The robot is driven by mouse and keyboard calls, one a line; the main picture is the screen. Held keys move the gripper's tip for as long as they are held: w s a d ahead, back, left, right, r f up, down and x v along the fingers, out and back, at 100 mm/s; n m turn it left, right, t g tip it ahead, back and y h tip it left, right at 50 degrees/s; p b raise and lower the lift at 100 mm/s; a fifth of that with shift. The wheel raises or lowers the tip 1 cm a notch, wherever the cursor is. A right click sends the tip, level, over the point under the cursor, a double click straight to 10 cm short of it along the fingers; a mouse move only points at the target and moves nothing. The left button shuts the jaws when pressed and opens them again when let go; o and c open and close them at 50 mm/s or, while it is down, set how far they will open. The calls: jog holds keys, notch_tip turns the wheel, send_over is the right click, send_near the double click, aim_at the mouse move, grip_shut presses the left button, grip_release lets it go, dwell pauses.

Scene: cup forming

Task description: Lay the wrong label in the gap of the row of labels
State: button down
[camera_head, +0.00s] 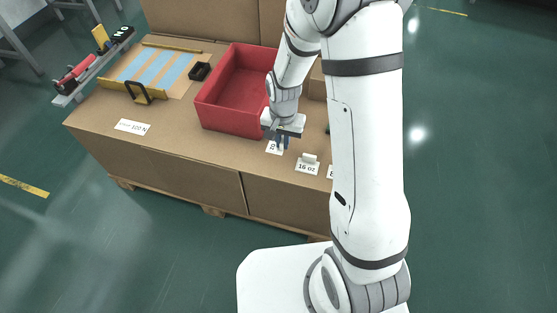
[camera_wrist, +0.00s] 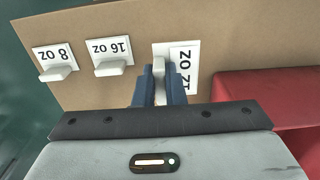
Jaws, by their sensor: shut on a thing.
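My gripper (camera_wrist: 158,90) is shut on the raised tab of a white label (camera_wrist: 185,70). Its text looks like "12 oz" and runs sideways, turned about a quarter turn from the others. A plain white strip shows beside the text, partly behind the fingers. The held label also shows below my gripper in the head view (camera_head: 274,149). I cannot tell whether it touches the table. The 16 oz label (camera_wrist: 112,47) and the 8 oz label (camera_wrist: 54,56) stand in a row to its left in the wrist view. The 16 oz label is also in the head view (camera_head: 307,168).
A red open bin (camera_head: 225,115) stands close beside my gripper. Another white label (camera_head: 132,127) lies at the table's left front. A board with blue strips (camera_head: 150,68), a small black box (camera_head: 199,71) and a stamp-like handle (camera_head: 140,93) are further left.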

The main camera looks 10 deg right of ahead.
aim_at(282, 161)
jog(key=shift+f+b, duration=0.85)
jog(key=shift+f, duration=2.7)
jog(key=shift+f, duration=0.1)
jog(key=shift+f, duration=0.15)
jog(key=c, duration=1.5)
grip_release()
notch_tip(282, 161, up, 13)
jog(key=p, duration=0.3)
jog(key=shift+f+p, duration=0.2)
jog(key=shift+p, duration=0.1)
jog(key=s+d+r+n, duration=0.2)
jog(key=s+d+r, duration=0.2)
jog(key=s+r, duration=0.4)
jog(key=s+d+r+n+t, duration=0.1)
jog(key=s+d+r+n, duration=0.1)
jog(key=s+r, duration=0.6)
jog(key=shift+s+d+n, duration=0.3)
jog(key=shift+d, duration=0.6)
